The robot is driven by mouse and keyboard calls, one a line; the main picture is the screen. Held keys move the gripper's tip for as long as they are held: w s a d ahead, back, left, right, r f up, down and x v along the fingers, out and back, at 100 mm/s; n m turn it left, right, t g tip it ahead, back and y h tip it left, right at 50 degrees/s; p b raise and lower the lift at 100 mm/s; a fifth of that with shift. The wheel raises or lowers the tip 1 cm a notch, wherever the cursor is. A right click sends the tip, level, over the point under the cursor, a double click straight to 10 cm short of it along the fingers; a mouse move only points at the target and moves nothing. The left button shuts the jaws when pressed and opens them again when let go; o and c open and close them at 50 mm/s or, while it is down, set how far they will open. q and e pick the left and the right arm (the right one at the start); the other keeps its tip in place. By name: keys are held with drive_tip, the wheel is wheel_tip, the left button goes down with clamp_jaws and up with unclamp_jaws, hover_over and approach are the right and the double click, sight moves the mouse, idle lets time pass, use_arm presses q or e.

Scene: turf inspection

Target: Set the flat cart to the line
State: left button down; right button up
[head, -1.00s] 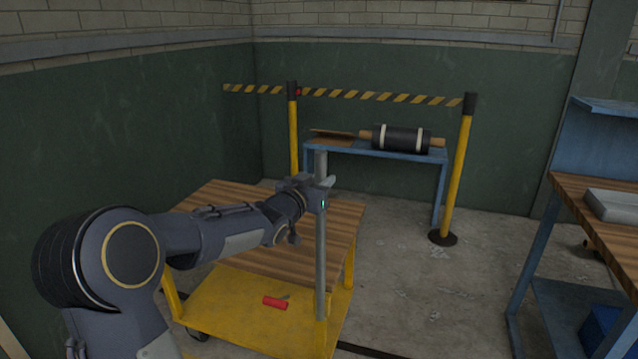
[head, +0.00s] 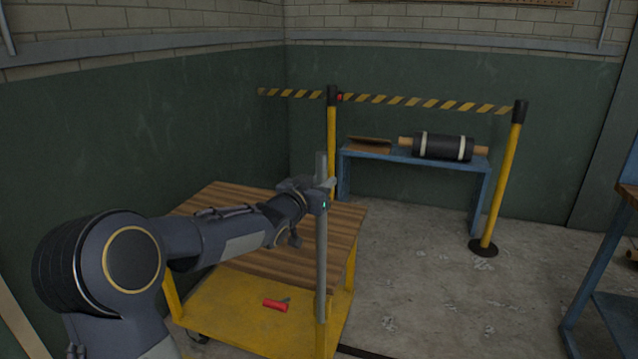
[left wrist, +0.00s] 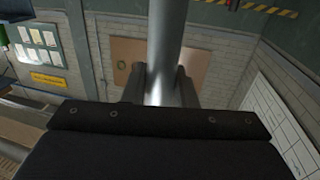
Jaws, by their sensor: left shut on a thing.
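The flat cart has a wooden top (head: 225,198) and a yellow lower shelf (head: 225,305), and stands in front of me in the head view. A grey upright post (head: 321,250) rises at its right side. My left gripper (head: 320,193) is shut on this post near its upper end. In the left wrist view the post (left wrist: 168,45) runs between the two fingers. A dark strip (head: 362,352) shows on the floor at the bottom edge, right of the cart; I cannot tell whether it is the line. My right gripper is not in view.
A red-handled thing (head: 275,305) lies on the cart's lower shelf. Behind stand yellow posts (head: 502,180) with a striped barrier (head: 430,103) and a blue bench (head: 482,185) bearing a black roll (head: 443,147). Another blue bench (head: 590,290) is at right. Floor between is clear.

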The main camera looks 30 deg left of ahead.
use_arm(q)
drive_tip(key=shift+a, duration=0.25)
drive_tip(key=c, duration=1.2)
unclamp_jaws()
drive_tip(key=shift+s+a, duration=0.1)
drive_tip(key=s, duration=0.7)
drive_tip(key=shift+d+r, duration=0.1)
drive_tip(key=shift+d, duration=0.1)
drive_tip(key=shift+s, duration=0.4)
